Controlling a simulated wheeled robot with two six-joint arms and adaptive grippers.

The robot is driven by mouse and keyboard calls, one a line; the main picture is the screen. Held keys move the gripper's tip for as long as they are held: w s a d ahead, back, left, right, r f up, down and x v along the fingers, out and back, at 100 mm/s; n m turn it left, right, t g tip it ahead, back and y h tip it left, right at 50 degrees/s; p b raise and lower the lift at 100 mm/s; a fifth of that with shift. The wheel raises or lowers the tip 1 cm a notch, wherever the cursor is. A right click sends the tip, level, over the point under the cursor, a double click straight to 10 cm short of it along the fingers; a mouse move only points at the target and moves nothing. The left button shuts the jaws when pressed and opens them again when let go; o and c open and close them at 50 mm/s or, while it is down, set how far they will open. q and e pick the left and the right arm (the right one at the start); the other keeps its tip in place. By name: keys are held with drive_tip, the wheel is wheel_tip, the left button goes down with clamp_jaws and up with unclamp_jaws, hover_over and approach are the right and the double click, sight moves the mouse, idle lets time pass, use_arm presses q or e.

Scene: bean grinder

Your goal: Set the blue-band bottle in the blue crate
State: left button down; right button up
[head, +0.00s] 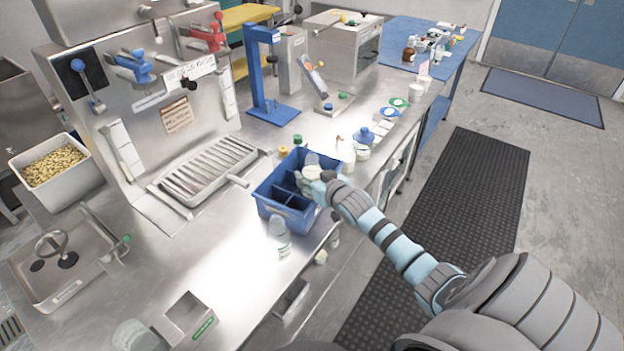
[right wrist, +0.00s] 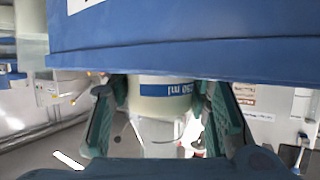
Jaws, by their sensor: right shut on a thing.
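The blue crate (head: 264,200) stands on the steel counter and is divided into compartments. My right gripper (head: 318,180) is at the crate's right side, with its fingers closed on a whitish bottle (head: 312,160). In the right wrist view the gripper (right wrist: 165,115) grips this bottle (right wrist: 160,105) from both sides, and its blue band reads "250 ml" upside down. The crate wall (right wrist: 180,45) fills the top there and hides one end of the bottle. The bottle is over or partly inside the crate; I cannot tell if it touches the floor. My left gripper is out of view.
Another whitish bottle (head: 280,240) stands just in front of the crate. A spray bottle (head: 346,158) and a blue-lidded jar (head: 364,138) stand behind it. A metal slotted tray (head: 210,168) lies to the left.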

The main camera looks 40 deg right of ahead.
drive_tip(key=shift+r, duration=0.1)
drive_tip(key=shift+f, duration=0.6)
drive_tip(key=o, duration=1.3)
drive_tip(key=shift+o, duration=0.2)
drive_tip(key=shift+r, duration=0.1)
drive_tip(key=shift+r, duration=0.25)
drive_tip(key=p+v, duration=0.3)
drive_tip(key=v, duration=0.9)
drive_tip(key=shift+r+p, duration=0.3)
